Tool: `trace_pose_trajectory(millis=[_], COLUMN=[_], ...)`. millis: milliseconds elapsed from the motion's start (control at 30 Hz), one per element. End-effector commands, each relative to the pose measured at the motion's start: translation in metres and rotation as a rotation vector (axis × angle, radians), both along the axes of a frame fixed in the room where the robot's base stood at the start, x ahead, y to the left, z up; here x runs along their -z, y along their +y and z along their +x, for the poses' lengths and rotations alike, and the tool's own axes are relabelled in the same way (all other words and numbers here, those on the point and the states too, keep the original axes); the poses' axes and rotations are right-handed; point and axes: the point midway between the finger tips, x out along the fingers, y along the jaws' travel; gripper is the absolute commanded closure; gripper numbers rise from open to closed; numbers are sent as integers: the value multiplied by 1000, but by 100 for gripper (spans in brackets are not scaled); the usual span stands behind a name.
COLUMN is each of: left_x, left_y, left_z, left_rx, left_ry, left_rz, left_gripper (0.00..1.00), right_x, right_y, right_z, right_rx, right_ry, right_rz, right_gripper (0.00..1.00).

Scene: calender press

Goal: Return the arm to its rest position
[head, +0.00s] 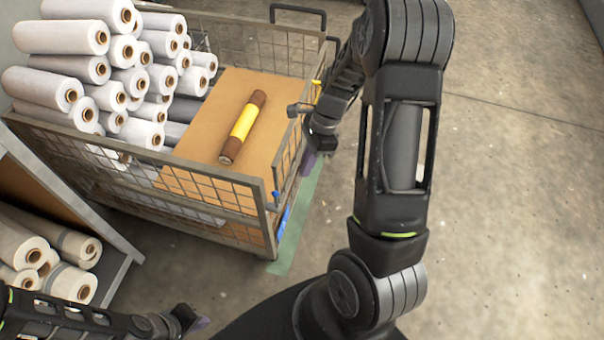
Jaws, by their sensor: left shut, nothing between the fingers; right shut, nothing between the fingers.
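My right arm (400,150) reaches up from the bottom middle and bends over at the top. Its gripper (309,160) hangs just outside the right side of the wire cage cart (225,175), near the mesh. I cannot tell whether it touches the mesh. My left gripper (197,322) is low at the bottom left, over the floor in front of the cart, with nothing visible in it. Both grippers are shut and empty, and their fingertips are small and partly hidden.
A brown roll with a yellow band (242,127) lies on a cardboard sheet (215,105) in the cart, beside stacked white rolls (65,37). A rack with pale rolls (25,245) stands at the lower left. The concrete floor (510,200) at the right is clear.

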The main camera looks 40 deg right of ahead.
Motion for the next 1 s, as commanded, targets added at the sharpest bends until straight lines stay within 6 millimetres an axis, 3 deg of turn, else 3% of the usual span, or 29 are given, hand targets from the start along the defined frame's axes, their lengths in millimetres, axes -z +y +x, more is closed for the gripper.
trace_pose_trajectory(millis=[667, 767, 867, 1000], left_x=[0, 0, 0, 0], left_y=[0, 0, 0, 0], left_z=[0, 0, 0, 0], left_rx=[0, 0, 0, 0], left_ry=[0, 0, 0, 0], left_rz=[0, 0, 0, 0], left_gripper=[100, 100, 100, 100], right_x=[-1, 11, 37, 88], right_y=[1, 11, 34, 89], right_z=[-1, -2, -6, -23], right_rx=[-10, -74, -225, -581], right_ry=[-1, -13, -47, -141], right_rz=[-1, -11, -34, -65], right_gripper=[100, 100, 100, 100])
